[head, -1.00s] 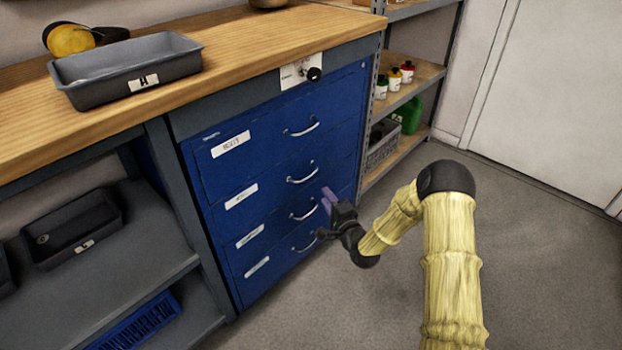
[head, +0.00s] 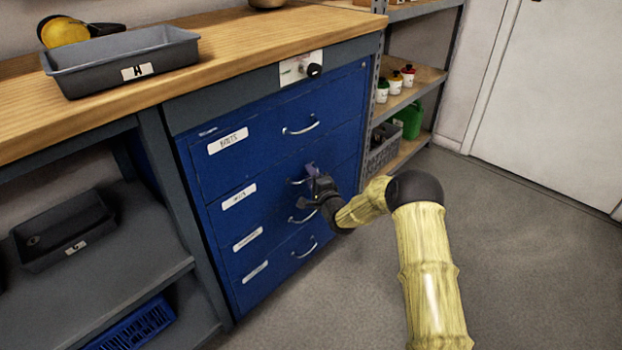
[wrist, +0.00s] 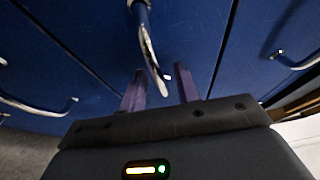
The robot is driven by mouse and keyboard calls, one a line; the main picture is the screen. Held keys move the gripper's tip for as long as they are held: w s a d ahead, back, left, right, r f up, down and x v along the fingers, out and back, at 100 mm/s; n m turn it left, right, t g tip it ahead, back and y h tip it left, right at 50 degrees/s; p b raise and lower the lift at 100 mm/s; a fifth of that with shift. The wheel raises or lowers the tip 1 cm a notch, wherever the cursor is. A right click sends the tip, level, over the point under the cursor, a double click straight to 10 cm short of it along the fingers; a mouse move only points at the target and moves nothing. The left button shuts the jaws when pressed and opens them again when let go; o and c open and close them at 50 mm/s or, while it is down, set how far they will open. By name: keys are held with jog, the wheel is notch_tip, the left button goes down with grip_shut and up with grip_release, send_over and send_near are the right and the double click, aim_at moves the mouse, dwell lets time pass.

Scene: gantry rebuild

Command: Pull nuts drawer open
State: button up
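The blue cabinet holds a stack of drawers. The second drawer from the top, whose small label (head: 239,197) seems to read NUTS, is shut. Its silver bar handle (head: 294,182) is partly hidden by my gripper (head: 312,170). In the wrist view, my gripper (wrist: 161,88) has its two purple fingers apart. A silver handle (wrist: 149,45) shows between them, its near end level with the fingertips. I cannot tell whether a finger touches it.
The top drawer, labelled BOLTS (head: 228,141), and the lower drawers (head: 300,248) are shut. A grey bin (head: 120,62) stands on the wooden bench (head: 235,60). A shelf rack (head: 398,110) is at right. Grey floor (head: 520,260) is clear.

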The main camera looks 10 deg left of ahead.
grip_shut()
jog(key=shift+s+d, duration=0.1)
jog(key=shift+d, duration=0.05)
